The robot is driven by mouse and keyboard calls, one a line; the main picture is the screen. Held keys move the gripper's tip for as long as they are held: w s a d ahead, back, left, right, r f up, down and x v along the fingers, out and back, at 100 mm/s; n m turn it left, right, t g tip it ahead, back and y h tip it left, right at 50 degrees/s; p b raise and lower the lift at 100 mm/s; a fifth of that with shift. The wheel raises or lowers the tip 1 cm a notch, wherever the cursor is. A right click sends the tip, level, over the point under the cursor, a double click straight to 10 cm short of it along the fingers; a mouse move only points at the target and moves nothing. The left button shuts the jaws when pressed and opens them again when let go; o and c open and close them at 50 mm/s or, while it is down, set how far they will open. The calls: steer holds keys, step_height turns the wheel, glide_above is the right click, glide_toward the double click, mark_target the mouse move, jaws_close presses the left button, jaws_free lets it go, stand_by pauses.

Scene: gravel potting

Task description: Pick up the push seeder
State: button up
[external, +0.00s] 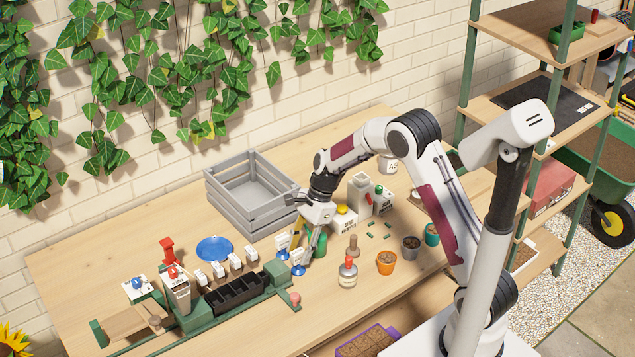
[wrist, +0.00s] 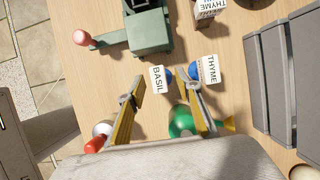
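My gripper (wrist: 163,90) is open, its two yellow-padded fingers apart with nothing held between the tips. It also shows in the external view (external: 299,252), pointing down low over the table. I cannot tell for certain which object is the push seeder. A green rounded body with a yellow tip (wrist: 183,122) lies partly behind the right finger in the wrist view, and may be it; a green body also shows beside the gripper in the external view (external: 318,243). White blocks labelled BASIL (wrist: 157,79) and THYME (wrist: 210,69), with blue knobs, stand just beyond the fingertips.
A grey slatted crate (external: 250,205) stands behind my gripper. A green bench device (wrist: 150,32) with a pink knob is beyond the blocks. A red-topped bottle (external: 348,274), an orange pot (external: 386,263) and other pots stand to the right.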

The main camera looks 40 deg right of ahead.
mark_target(298, 270)
steer(key=shift+x, duration=1.25)
jaws_close()
